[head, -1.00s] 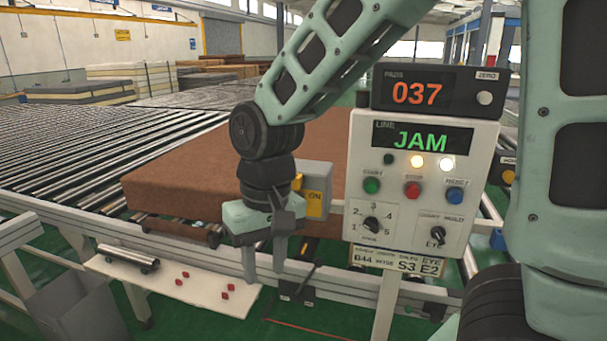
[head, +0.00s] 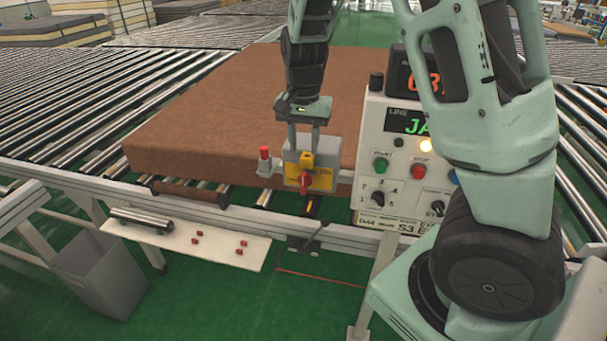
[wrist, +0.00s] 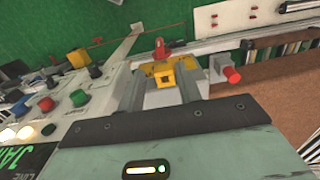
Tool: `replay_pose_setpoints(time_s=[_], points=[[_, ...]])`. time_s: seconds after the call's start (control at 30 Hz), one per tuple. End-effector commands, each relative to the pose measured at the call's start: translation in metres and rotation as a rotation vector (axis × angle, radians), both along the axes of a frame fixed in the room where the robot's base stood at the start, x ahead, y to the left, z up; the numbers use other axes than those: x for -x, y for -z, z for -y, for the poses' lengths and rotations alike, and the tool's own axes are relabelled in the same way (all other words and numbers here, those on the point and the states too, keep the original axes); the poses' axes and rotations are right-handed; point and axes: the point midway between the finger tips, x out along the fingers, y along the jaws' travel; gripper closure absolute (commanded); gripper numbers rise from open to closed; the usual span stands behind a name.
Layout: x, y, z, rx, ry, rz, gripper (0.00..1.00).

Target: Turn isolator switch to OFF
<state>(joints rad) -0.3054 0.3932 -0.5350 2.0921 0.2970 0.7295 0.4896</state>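The isolator switch (head: 326,181) is a grey box with a yellow front plate marked ON and a red handle (head: 305,182) on its front. A yellow block sits above the handle. My gripper (head: 304,147) points down over the top of the box, its two fingers apart with nothing held between them. In the wrist view the yellow block (wrist: 165,76) and the red handle (wrist: 160,47) lie ahead between the fingers. I cannot tell whether a fingertip touches the box. The fingertips partly cover its upper part.
The control panel (head: 399,160), reading JAM in the earlier view, is close on the right, partly behind my arm. A brown mattress (head: 215,115) lies on the rollers behind. A white shelf (head: 220,246) holds several small red pieces.

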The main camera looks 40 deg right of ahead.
Motion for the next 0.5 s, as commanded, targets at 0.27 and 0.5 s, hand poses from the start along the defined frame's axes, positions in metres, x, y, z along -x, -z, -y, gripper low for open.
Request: replay_pose_setpoints(time_s=[0.27,0.5], points=[[0.001,0.058,0.001,0.0,0.003,-0.005,0.65],[0.0,0.094,0.0,0.0,0.0,-0.001,0.65]])
